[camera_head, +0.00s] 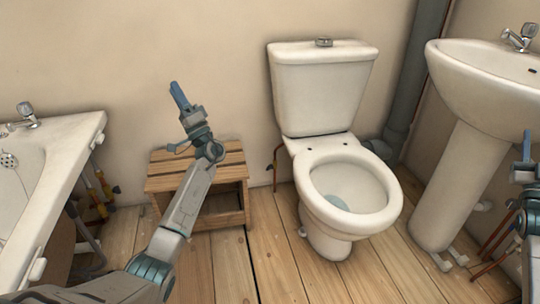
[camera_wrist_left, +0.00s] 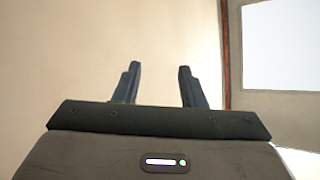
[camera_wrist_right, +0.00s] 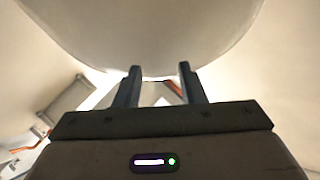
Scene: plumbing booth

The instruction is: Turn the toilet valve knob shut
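The white toilet (camera_head: 340,185) stands against the back wall, with its cistern (camera_head: 322,90) above the bowl. A thin copper pipe (camera_head: 276,160) runs down at its left side. A valve knob there is too small to make out clearly. My left gripper (camera_head: 179,94) is raised in front of the wall, left of the toilet and apart from it. In the left wrist view its fingers (camera_wrist_left: 158,85) are spread with nothing between them. My right gripper (camera_head: 527,142) is at the right edge by the basin. In the right wrist view its fingers (camera_wrist_right: 160,82) are apart and empty.
A wooden crate stool (camera_head: 195,184) stands behind my left arm. A bath or tub (camera_head: 70,135) is at the left, with pipes beneath it. A pedestal basin (camera_head: 480,85) is at the right, close to my right gripper. Plank floor (camera_head: 270,270) is clear in front of the toilet.

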